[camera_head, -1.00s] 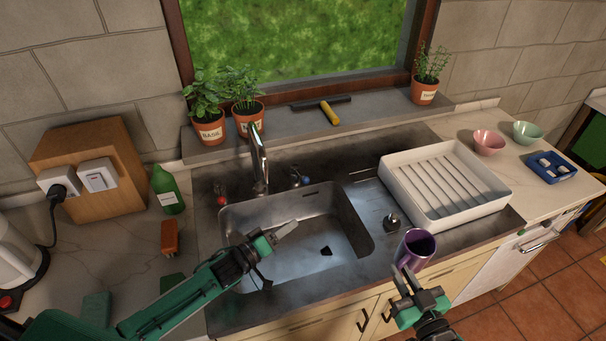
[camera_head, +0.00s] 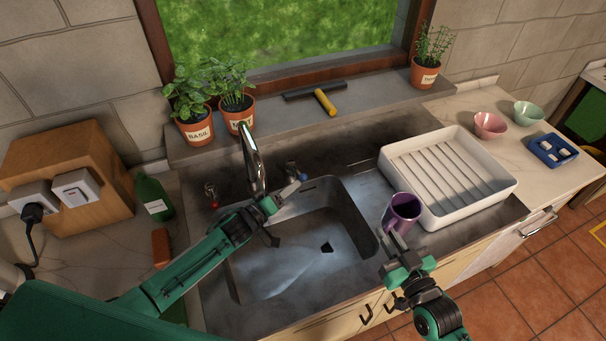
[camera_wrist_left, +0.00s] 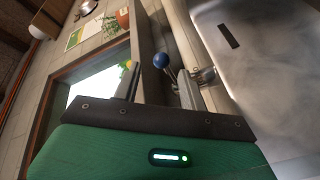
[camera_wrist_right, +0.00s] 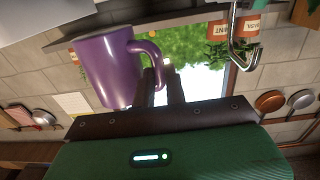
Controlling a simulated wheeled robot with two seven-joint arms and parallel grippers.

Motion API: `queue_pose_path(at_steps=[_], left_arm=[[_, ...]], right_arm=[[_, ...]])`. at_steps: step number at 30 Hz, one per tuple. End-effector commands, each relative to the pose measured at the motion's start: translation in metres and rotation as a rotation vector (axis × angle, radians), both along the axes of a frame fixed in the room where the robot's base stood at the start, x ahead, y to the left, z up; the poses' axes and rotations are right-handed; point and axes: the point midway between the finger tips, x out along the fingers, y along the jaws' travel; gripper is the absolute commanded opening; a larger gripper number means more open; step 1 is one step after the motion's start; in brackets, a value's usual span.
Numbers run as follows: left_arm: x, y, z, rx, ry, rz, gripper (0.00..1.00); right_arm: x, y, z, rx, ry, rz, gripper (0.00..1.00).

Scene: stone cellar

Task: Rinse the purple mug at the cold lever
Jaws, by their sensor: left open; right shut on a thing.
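The purple mug (camera_head: 401,211) is held over the counter strip between the sink's right edge and the dish rack. My right gripper (camera_head: 395,250) is shut on its handle (camera_wrist_right: 151,58); the mug looks roughly upright in the head view. The blue-knobbed cold lever (camera_head: 292,169) stands behind the sink, right of the tap (camera_head: 253,160). My left gripper (camera_head: 287,195) is open just in front of this lever. In the left wrist view, the blue knob (camera_wrist_left: 161,61) appears between the finger directions; I see no contact. The sink basin (camera_head: 285,262) is empty.
A red-knobbed lever (camera_head: 211,192) stands left of the tap. The white dish rack (camera_head: 470,212) is close to the mug's right. Potted herbs (camera_head: 195,126) and a yellow-handled squeegee (camera_head: 325,102) are on the sill. A green bottle (camera_head: 154,198) stands left of the sink.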

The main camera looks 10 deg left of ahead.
Motion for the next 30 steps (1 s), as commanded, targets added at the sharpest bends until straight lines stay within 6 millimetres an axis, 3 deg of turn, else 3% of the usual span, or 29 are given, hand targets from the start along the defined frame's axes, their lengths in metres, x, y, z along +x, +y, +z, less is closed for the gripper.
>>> queue_pose_path(at_steps=[3, 9, 23, 30], left_arm=[[0.021, -0.012, 0.003, -0.001, 0.000, 0.002, 0.43], [0.043, -0.027, 0.001, 0.000, 0.000, 0.001, 0.43], [0.053, -0.033, 0.000, 0.000, 0.001, 0.001, 0.43], [0.052, -0.033, 0.000, 0.000, 0.001, 0.001, 0.00]], right_arm=[[0.000, 0.000, 0.010, 0.001, -0.003, 0.000, 0.00], [0.000, 0.000, 0.015, 0.001, -0.003, 0.000, 0.00], [0.000, 0.000, 0.016, 0.001, -0.003, 0.000, 0.00], [0.000, 0.000, 0.016, 0.001, -0.003, 0.000, 0.00]])
